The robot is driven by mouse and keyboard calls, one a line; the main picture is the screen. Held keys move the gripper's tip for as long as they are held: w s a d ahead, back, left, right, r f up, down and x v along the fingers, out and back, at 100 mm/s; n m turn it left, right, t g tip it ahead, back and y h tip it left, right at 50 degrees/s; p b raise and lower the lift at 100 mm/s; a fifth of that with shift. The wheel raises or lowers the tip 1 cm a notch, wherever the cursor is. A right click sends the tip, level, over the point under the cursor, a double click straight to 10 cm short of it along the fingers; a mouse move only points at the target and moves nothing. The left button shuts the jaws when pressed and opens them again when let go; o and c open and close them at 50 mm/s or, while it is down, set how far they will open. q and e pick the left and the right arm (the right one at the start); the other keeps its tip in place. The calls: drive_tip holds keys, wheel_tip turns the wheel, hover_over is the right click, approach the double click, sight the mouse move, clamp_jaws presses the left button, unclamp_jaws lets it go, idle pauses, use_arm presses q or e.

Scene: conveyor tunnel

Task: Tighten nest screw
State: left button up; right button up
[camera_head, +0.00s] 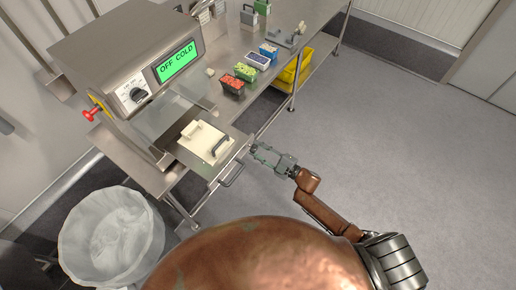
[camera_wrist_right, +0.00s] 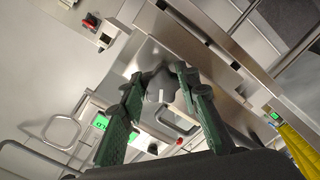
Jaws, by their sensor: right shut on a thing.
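A cream nest plate (camera_head: 203,143) with a dark handle (camera_head: 222,145) lies on a metal drawer in front of the sealing machine (camera_head: 125,60). My right gripper (camera_head: 254,148) reaches to the drawer's right edge, beside the plate. In the right wrist view its two green fingers (camera_wrist_right: 158,74) are shut on a small dark grey part (camera_wrist_right: 160,86), which I take to be the nest screw. Its shape is mostly hidden by the fingers. How far it is turned cannot be told. My left gripper is not in view.
A looped metal handle (camera_head: 233,176) juts from the drawer front. The machine's display (camera_head: 177,62) reads "OFF COLD". Small filled trays (camera_head: 232,87) stand on the steel table behind. A yellow bin (camera_head: 293,70) is beneath it. A lined waste bin (camera_head: 110,235) stands at left. The right floor is clear.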

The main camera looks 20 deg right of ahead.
drive_tip(key=m+p, duration=0.1)
drive_tip(key=m, duration=0.2)
drive_tip(key=shift+m, duration=0.3)
drive_tip(key=shift+s+a+f+m+p, duration=0.1)
drive_tip(key=shift+m+p, duration=0.65)
drive_tip(key=shift+m, duration=0.65)
drive_tip(key=o, duration=1.2)
drive_tip(key=shift+c, duration=0.2)
drive_tip(key=shift+s, duration=0.15)
drive_tip(key=v, duration=1.1)
drive_tip(key=shift+s+d, duration=0.25)
drive_tip(key=shift+d, duration=0.1)
